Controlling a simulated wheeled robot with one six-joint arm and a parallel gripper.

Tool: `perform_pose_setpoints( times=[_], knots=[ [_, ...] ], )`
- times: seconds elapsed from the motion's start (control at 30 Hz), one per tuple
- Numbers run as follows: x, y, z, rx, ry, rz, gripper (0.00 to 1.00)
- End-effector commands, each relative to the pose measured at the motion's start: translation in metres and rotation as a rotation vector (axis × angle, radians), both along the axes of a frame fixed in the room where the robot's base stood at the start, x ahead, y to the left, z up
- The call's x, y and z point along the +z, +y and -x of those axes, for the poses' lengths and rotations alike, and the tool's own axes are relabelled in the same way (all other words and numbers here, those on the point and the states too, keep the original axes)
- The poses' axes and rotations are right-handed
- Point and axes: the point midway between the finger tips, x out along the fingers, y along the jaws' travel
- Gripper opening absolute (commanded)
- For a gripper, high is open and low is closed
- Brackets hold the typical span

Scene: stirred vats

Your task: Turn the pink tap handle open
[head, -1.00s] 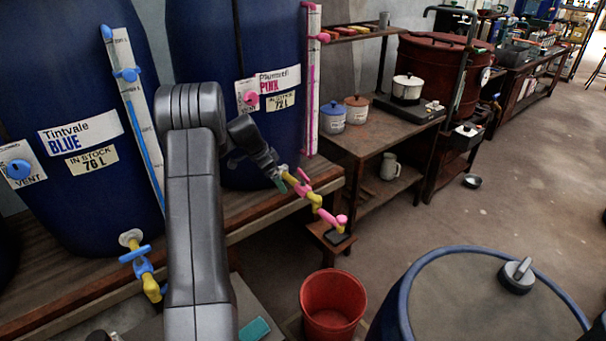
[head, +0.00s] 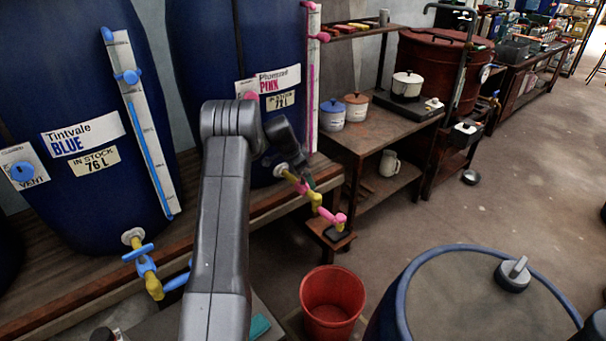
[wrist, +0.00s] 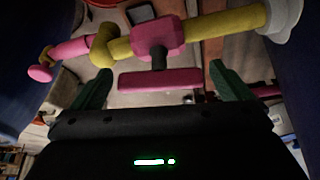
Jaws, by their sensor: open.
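The pink tap handle (wrist: 160,80) is a flat crossbar on a short dark stem, under the pink valve body (wrist: 157,36) of a yellow pipe. In the wrist view my gripper (wrist: 160,88) is open, with one green finger off each end of the bar. Gaps show on both sides, and no contact is visible. In the head view the tap's yellow and pink spout (head: 326,211) sticks out from the base of the pink-labelled blue vat (head: 212,60). My gripper (head: 308,181) is beside the tap there and largely hides the handle.
A red bucket (head: 332,300) stands on the floor below the spout. The blue vat (head: 60,200) at left has its own blue-handled tap (head: 138,253). A blue-rimmed drum (head: 415,262) is at front right. A wooden bench (head: 368,138) with pots stands behind.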

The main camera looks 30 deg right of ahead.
Motion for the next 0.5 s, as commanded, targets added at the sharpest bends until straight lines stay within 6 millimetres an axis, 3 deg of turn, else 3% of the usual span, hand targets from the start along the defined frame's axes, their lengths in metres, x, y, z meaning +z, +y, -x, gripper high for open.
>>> perform_pose_setpoints(
  times=[0.03, 0.27, 0.5],
  knots=[
    [0.0002, 0.0001, 0.0000, 0.000, 0.000, 0.000, 0.96],
    [0.0002, 0.0002, 0.0000, 0.000, 0.000, 0.000, 0.53],
    [-0.0030, -0.0001, -0.0002, 0.069, -0.002, 0.001, 0.54]
  ],
)
